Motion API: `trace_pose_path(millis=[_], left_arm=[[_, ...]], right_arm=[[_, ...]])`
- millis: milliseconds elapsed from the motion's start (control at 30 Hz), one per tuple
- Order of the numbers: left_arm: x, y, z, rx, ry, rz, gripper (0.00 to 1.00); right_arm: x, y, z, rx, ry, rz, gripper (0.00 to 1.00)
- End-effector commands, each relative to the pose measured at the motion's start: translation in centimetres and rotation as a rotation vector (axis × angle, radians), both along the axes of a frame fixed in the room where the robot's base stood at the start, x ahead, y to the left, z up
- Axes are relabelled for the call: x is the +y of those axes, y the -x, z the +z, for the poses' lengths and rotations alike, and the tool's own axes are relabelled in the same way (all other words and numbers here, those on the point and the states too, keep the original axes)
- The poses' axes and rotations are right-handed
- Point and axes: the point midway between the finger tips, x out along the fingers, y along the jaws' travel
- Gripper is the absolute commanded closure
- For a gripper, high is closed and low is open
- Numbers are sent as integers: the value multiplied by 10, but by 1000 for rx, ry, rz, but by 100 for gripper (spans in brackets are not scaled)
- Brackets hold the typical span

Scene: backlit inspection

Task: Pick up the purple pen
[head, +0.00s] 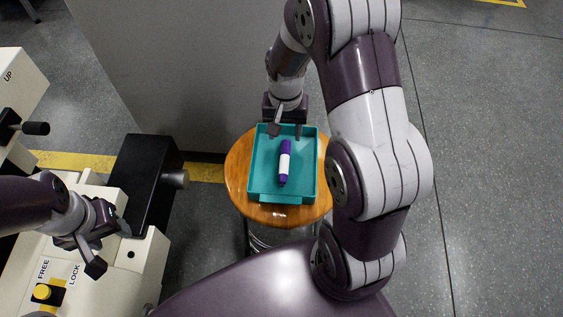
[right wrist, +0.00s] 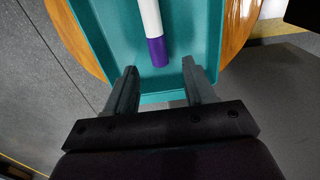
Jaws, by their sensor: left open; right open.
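The purple pen (head: 284,163) has a white middle band and lies lengthwise in a teal tray (head: 307,184). In the right wrist view the pen's purple end (right wrist: 157,52) points toward my right gripper (right wrist: 160,80). That gripper is open, with its two fingers over the tray's near part, one on each side of the pen's line, and nothing between the tips. In the head view my right gripper (head: 286,131) is at the tray's far edge. My left gripper (head: 108,248) is open and empty, far to the left over a white machine.
The tray (right wrist: 204,30) sits on a round wooden stool (head: 239,183). A cream and black machine (head: 130,275) with a yellow button stands at the left. A grey panel (head: 170,70) is behind the stool. Open grey floor (head: 490,160) lies to the right.

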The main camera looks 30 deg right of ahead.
Motion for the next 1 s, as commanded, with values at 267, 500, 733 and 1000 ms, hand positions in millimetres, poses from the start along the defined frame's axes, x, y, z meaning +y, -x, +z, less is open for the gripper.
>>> trace_pose_path(millis=[267, 500, 733, 1000], left_arm=[[0, 0, -32, -1, 0, 0, 47], [0, 0, -40, 0, 0, 0, 47], [0, 0, -39, -1, 0, 0, 47], [0, 0, -39, -1, 0, 0, 47]], right_arm=[[-3, -1, -42, 1, -1, 0, 46], [-3, -1, -59, -1, 1, 1, 46], [-3, -1, -58, -1, 1, 1, 88], [-3, -1, -58, -1, 1, 1, 98]])
